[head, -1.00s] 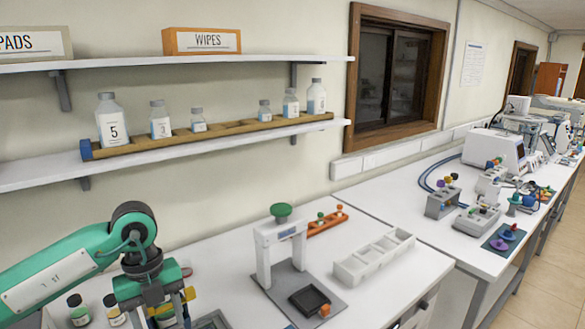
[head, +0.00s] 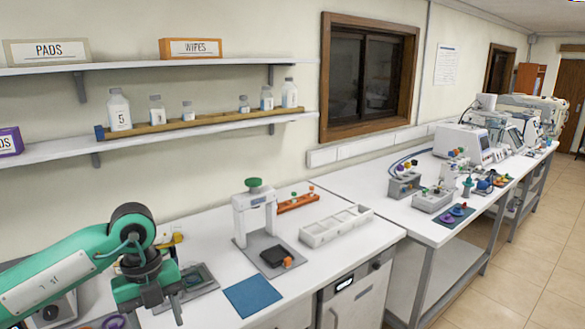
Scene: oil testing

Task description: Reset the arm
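My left arm comes in from the lower left, teal with black joints. Its gripper (head: 166,308) hangs down over the left part of the white bench (head: 330,259), with the fingers pointing down. The fingertips are near the picture's bottom edge, and a gap seems to show between them with nothing seen in it. My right arm and gripper are out of view.
A press-like stand (head: 254,213) with a green knob, a blue mat (head: 252,294), a white compartment tray (head: 336,226) and an orange rack (head: 297,202) are on the bench. Bottles line a wooden rack (head: 200,123) on the shelf above. Floor is open at right.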

